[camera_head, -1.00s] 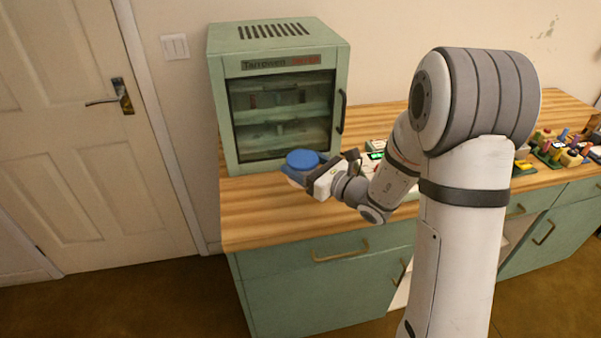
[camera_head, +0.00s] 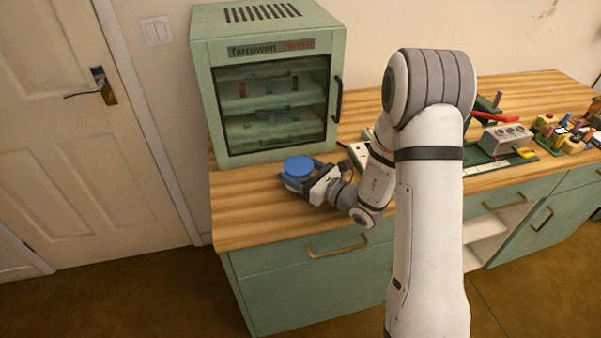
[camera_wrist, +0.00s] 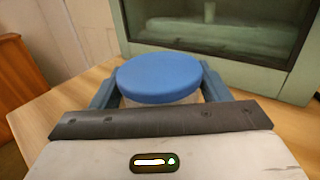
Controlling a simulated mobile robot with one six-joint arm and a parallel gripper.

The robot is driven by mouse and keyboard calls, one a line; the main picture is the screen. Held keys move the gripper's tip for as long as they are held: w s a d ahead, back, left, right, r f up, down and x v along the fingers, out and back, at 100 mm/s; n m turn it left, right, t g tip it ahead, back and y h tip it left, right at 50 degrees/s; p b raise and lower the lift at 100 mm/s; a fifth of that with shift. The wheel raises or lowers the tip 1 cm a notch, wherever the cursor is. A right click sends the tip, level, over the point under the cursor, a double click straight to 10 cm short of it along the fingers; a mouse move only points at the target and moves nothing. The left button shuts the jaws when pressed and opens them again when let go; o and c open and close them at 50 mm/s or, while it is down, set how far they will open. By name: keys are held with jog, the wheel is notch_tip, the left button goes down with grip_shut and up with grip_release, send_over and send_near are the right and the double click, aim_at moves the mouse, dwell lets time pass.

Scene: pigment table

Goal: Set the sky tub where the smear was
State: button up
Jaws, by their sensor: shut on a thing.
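A tub with a round blue lid (camera_head: 299,167) is held in my gripper (camera_head: 297,181) over the left part of the wooden worktop (camera_head: 245,215), in front of the green cabinet. In the wrist view the blue lid (camera_wrist: 159,78) sits between the two blue fingers of my gripper (camera_wrist: 158,92). The fingers are shut on the tub's sides, and the lid is level. The tub's pale body shows only a little below the lid. I cannot tell whether its base touches the worktop. No smear shows on the visible wood.
A green glass-fronted cabinet (camera_head: 270,85) stands just behind the tub. A grey block with round holes (camera_head: 505,138) and several coloured pieces (camera_head: 565,135) stand at the right. The worktop left and front of the tub is bare.

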jog(key=shift+f, duration=0.4)
jog(key=shift+f, duration=0.1)
jog(key=o, duration=1.2)
jog(key=shift+s+f, duration=0.1)
